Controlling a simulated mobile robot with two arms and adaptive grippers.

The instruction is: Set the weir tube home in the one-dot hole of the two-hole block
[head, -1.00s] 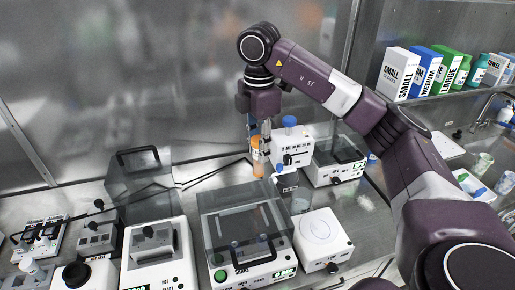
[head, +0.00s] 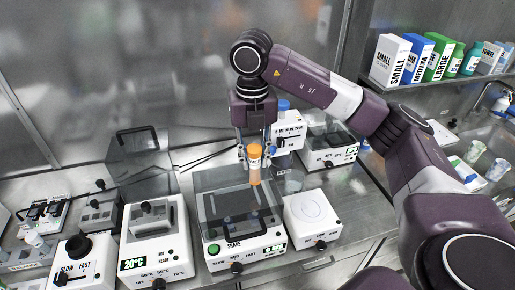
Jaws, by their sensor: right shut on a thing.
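My right gripper (head: 254,150) points straight down and is shut on an orange-capped tube (head: 254,170), which hangs upright between the fingers. The print on the tube is too small to read. The tube shows in front of the back right part of the shaker's clear lid, and I cannot tell its height above it. I cannot make out the two-hole block or its dots for sure; the gripper and tube cover part of the area behind the shaker. My left gripper is not in view.
The lidded shaker (head: 241,247) stands below the tube. A white plate device (head: 313,218) is to its right, and a heater reading 20°C (head: 153,241) to its left. A blue-topped white device (head: 289,128) and another lidded unit (head: 330,155) stand behind.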

